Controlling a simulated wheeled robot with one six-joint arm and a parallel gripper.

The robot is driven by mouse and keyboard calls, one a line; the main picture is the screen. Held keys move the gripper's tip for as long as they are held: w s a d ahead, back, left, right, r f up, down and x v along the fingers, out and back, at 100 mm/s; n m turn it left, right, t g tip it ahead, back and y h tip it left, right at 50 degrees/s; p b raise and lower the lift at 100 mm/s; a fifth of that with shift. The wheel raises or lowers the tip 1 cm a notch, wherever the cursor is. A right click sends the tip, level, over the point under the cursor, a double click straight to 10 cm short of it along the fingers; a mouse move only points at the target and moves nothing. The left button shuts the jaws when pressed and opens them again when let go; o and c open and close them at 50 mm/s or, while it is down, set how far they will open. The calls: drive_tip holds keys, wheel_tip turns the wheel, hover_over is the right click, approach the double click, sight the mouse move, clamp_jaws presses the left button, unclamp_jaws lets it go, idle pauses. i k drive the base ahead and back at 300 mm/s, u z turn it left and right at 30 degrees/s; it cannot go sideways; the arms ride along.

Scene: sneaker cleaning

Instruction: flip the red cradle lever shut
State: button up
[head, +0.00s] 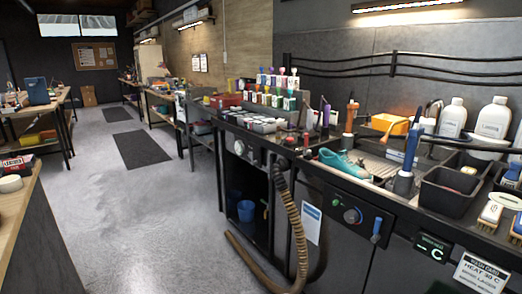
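A teal sneaker (343,163) lies on the workbench at right of centre, its sole side pale. A small red part (306,140) shows just left of the sneaker. It is too small to tell whether it is the cradle lever or whether it stands open or shut. The cradle itself cannot be made out. My gripper is not in view.
A ribbed brown hose (293,225) hangs in front of the bench to the floor. A black bin (447,190), brushes (490,212) and white bottles (493,118) crowd the bench's right side. A blue bucket (246,211) stands underneath. The grey floor (150,215) at left is open.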

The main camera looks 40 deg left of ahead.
sight(306, 135)
drive_tip(key=u, duration=1.3)
drive_tip(key=i, duration=0.1)
drive_tip(key=z, duration=0.05)
